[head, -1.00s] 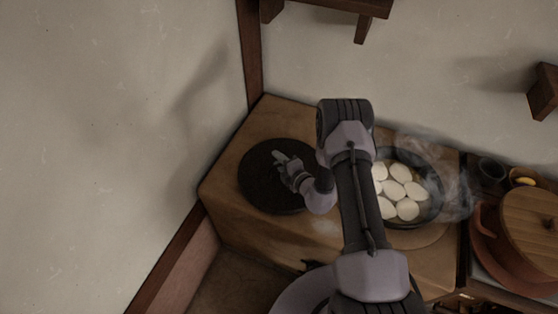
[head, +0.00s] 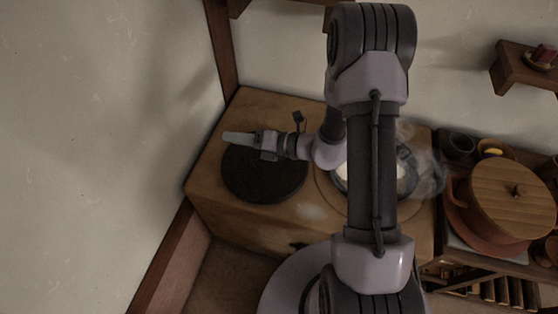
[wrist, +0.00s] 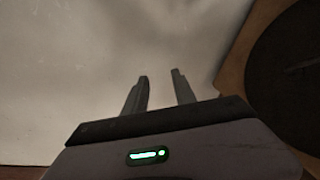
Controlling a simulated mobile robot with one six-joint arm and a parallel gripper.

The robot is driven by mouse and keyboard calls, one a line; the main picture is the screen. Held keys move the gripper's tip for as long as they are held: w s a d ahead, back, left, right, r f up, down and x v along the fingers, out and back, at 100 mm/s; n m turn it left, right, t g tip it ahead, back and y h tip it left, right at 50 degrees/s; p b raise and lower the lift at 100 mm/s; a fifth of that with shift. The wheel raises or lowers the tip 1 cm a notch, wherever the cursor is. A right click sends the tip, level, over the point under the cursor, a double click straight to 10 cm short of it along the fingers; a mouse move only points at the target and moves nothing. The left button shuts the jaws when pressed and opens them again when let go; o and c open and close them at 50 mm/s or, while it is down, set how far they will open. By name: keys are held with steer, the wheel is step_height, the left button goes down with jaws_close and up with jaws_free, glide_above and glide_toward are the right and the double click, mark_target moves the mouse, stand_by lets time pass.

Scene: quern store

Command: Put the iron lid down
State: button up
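The iron lid (head: 264,180), a flat dark disc, lies on the left part of the brown stove top (head: 205,180). It also shows at the right edge of the wrist view (wrist: 290,75). My gripper (head: 230,137) is above the lid's far left edge and points left. In the wrist view my gripper (wrist: 160,78) has its two fingers apart, with nothing between them. The gripper and the lid look apart. My arm hides much of the steaming pan (head: 405,185) to the lid's right; pale food shows in it.
A large pot with a wooden lid (head: 512,200) stands on the right, beside a dark cup (head: 458,145). A wall shelf (head: 525,70) is at upper right. Bare walls bound the stove at the left and back.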

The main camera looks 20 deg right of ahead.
steer(key=s+a+r+n+g, duration=0.3)
steer(key=s+r+n+g, duration=0.1)
steer(key=s+r+n, duration=0.25)
steer(key=s+a+r+n+g, duration=0.35)
steer(key=s+r+n, duration=0.2)
steer(key=n, duration=0.25)
steer(key=s+d+r+n+h, duration=0.35)
steer(key=s+n+h, duration=0.25)
steer(key=s+n, duration=0.4)
steer(key=s+d+r+n+t+h, duration=0.2)
steer(key=d+r+n+t+h, duration=0.2)
steer(key=d+n, duration=0.3)
steer(key=shift+r+n, duration=0.3)
steer(key=shift+n, duration=0.45)
steer(key=shift+d, duration=0.15)
